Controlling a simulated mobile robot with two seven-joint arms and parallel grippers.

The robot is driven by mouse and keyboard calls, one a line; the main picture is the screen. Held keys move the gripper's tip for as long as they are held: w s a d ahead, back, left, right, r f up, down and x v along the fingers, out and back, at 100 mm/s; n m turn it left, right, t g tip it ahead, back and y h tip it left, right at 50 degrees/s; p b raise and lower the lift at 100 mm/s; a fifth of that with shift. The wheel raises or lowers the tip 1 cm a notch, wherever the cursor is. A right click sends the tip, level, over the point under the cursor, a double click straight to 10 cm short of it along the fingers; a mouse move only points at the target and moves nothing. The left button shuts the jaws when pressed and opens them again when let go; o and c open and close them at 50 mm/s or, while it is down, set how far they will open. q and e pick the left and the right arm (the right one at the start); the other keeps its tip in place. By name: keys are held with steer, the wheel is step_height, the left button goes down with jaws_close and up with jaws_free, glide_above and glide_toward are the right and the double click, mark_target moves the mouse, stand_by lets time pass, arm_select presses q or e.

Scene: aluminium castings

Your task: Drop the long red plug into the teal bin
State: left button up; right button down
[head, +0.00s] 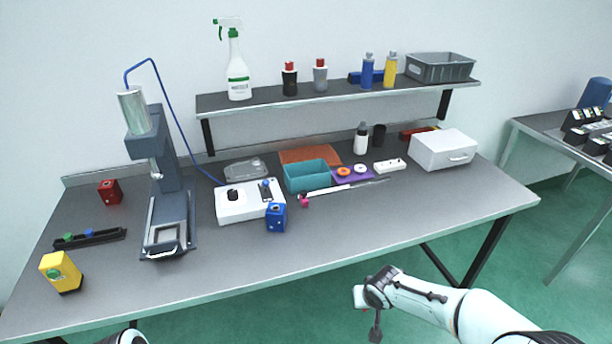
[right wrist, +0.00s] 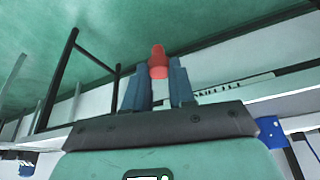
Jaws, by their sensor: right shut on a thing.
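The long red plug (right wrist: 158,62) is between the two blue-grey fingers of my right gripper (right wrist: 160,85) in the right wrist view, its rounded end sticking out past the fingertips. The gripper is shut on it. In the head view my right gripper (head: 362,299) hangs in front of the bench's front edge, over the green floor; the plug is mostly hidden there. The teal bin (head: 308,184) stands on the middle of the bench, well beyond and to the left of this gripper. It looks empty from here. Of my left arm only a bit shows at the bottom edge; its gripper is out of view.
A white control box (head: 240,213) and a blue box (head: 276,217) stand left of and in front of the bin. A shelf (head: 340,93) with bottles runs behind. The bench's front right is clear.

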stand_by(0.4)
arm_select(q)
steer(key=c, duration=0.7)
steer(key=shift+c, duration=1.3)
steer(key=shift+d, duration=0.15)
arm_select(e)
steer(key=s+f, duration=0.3)
steer(key=f, duration=0.1)
steer(key=shift+s+f, duration=0.4)
